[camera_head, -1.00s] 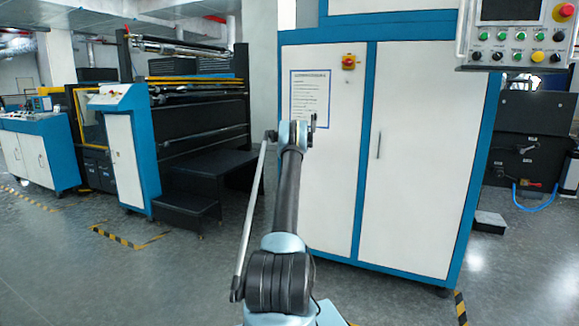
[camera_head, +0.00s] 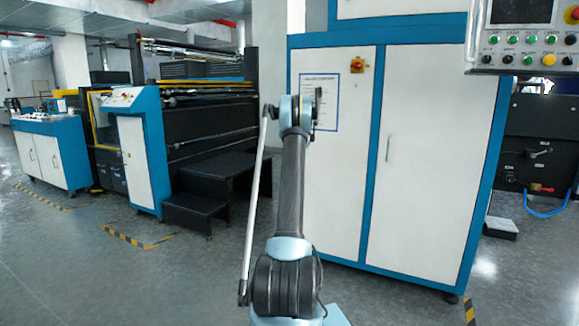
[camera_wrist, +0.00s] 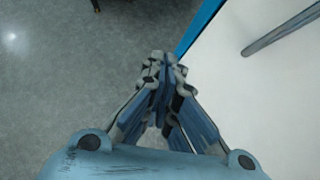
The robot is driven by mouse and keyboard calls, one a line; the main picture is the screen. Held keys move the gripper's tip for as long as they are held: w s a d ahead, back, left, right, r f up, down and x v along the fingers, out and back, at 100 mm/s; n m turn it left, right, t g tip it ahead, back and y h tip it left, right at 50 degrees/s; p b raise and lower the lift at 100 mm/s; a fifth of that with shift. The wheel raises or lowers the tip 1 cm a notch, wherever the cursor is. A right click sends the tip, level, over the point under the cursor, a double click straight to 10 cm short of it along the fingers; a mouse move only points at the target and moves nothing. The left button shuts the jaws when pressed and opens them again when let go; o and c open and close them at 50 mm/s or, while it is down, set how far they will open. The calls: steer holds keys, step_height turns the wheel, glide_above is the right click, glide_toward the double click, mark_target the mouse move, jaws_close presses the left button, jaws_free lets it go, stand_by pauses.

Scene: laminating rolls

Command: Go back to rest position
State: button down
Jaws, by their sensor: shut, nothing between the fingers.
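My gripper (camera_wrist: 160,62) is shut and empty in the wrist view, with its fingertips meeting over the grey floor. A blue cabinet edge and a white door (camera_wrist: 275,105) are just to its right, apart from it as far as I can see. In the head view my arm stands upright in front of the large white and blue cabinet (camera_head: 338,190). The gripper itself is mostly hidden behind the arm's top end there.
A control panel (camera_head: 521,62) hangs at the upper right. Black steps (camera_head: 196,214) and a machine with a white and blue side cabinet (camera_head: 140,165) stand at the left. The grey floor (camera_head: 110,285) is clear at the front left, with yellow-black tape marks.

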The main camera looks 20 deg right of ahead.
steer(key=s+a+r+n+g, duration=0.2)
steer(key=s+a+r+n, duration=0.7)
steer(key=s+a, duration=0.5)
steer(key=s+a+r+n+g, duration=0.15)
steer(key=s+a+n, duration=0.35)
steer(key=s, duration=0.7)
steer(key=s+a+r+n, duration=0.2)
steer(key=s+a+n, duration=0.2)
steer(key=s+a, duration=0.6)
steer(key=s+a+f+n+g, duration=0.1)
steer(key=s+a+f+n, duration=0.2)
steer(key=s, duration=0.9)
steer(key=s+a+f+n+g, duration=0.1)
steer(key=s+f+n, duration=0.3)
steer(key=s, duration=0.7)
steer(key=s+f+n, duration=0.5)
steer(key=s+f, duration=0.1)
steer(key=s, duration=0.4)
steer(key=s+a+f+n+g, duration=0.1)
steer(key=s+f+n, duration=0.4)
steer(key=s, duration=0.5)
steer(key=shift+a+f+h, duration=0.25)
steer(key=shift+f+h, duration=0.05)
steer(key=shift+f, duration=0.55)
steer(key=shift+w+f, duration=0.2)
steer(key=shift+w, duration=0.25)
